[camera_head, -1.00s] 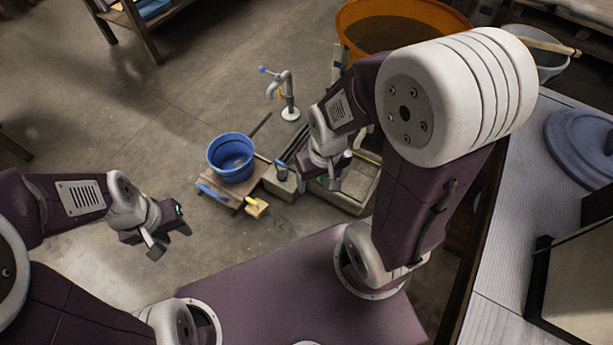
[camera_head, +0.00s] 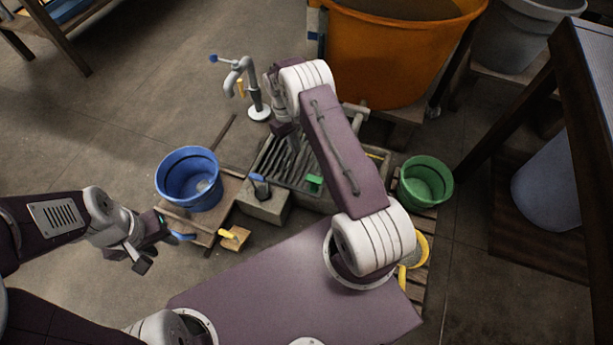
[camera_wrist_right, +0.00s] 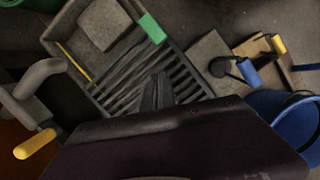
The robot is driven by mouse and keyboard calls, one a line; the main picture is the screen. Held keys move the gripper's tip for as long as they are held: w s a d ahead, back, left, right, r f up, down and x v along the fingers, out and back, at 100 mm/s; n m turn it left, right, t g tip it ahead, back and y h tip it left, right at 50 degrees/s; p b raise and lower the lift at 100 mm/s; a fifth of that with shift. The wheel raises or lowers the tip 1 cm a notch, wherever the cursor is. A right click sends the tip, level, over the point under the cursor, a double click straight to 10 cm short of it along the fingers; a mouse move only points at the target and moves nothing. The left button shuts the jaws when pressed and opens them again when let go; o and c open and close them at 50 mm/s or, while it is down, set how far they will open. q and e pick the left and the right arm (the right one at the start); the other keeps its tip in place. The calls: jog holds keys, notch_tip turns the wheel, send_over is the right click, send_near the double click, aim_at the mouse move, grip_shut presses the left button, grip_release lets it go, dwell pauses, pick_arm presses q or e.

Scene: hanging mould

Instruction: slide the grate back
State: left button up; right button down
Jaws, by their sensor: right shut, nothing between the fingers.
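The dark slatted grate (camera_head: 290,160) lies over part of a grey stone basin (camera_wrist_right: 72,52) beside the tap. A green tab (camera_head: 315,183) sits at the grate's near edge; it also shows in the wrist view (camera_wrist_right: 152,28). My right gripper (camera_head: 284,130) is over the far part of the grate, partly hidden by its own arm. In the wrist view its fingers (camera_wrist_right: 157,92) are shut and empty, pointing over the slats; contact with them cannot be told. My left gripper (camera_head: 150,252) is open and empty beside the low wooden stand, away from the grate.
A tap (camera_head: 249,88) stands behind the basin, close to my right gripper. A blue bucket (camera_head: 190,178) is left of the basin, a green bucket (camera_head: 426,181) right of it. A large orange tub (camera_head: 395,50) stands behind. Open floor lies at the left.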

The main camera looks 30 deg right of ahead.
jog(key=b, duration=0.6)
send_over(301, 176)
notch_tip(301, 176, down, 10)
jog(key=shift+f, duration=0.2)
jog(key=s, duration=0.1)
jog(key=s+b, duration=0.1)
jog(key=s, duration=0.1)
jog(key=shift+s+d+r+b, duration=0.3)
jog(key=shift+d+b, duration=0.1)
jog(key=shift+s+r, duration=0.1)
jog(key=shift+s, duration=0.05)
